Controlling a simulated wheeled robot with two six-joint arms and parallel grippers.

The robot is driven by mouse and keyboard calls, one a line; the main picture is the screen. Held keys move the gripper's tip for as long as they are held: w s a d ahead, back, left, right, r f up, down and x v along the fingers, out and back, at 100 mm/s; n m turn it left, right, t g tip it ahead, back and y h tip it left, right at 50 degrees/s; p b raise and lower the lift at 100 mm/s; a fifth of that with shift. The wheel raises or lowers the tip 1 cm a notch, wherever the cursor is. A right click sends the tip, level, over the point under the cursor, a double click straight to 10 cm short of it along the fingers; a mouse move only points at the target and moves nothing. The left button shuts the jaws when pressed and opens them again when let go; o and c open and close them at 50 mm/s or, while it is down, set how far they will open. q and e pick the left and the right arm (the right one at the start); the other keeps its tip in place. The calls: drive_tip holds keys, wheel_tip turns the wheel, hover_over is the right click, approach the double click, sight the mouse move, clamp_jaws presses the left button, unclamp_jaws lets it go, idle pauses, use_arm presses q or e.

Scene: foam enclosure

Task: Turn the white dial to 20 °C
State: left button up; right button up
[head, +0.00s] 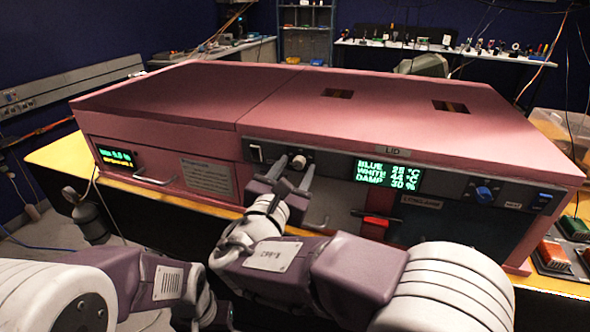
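The white dial (298,162) sits on the dark control strip along the front of the pink enclosure, left of the green display (388,173). The display's WHITE line seems to read 44 °C; the small digits are not fully sharp. My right gripper (294,168) is open at the dial, with one finger on each side of it. I cannot tell whether the fingers touch the dial. My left gripper (82,198) appears to be at the far left, in front of the enclosure, apart from the dial; its fingers are too dark and small to read.
The pink enclosure (180,95) stands on a yellow table (55,156). A blue knob (484,193) is at the strip's right. A red handle (376,221) sits below the display. A metal handle (153,181) juts out at left.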

drive_tip(key=v, duration=0.9)
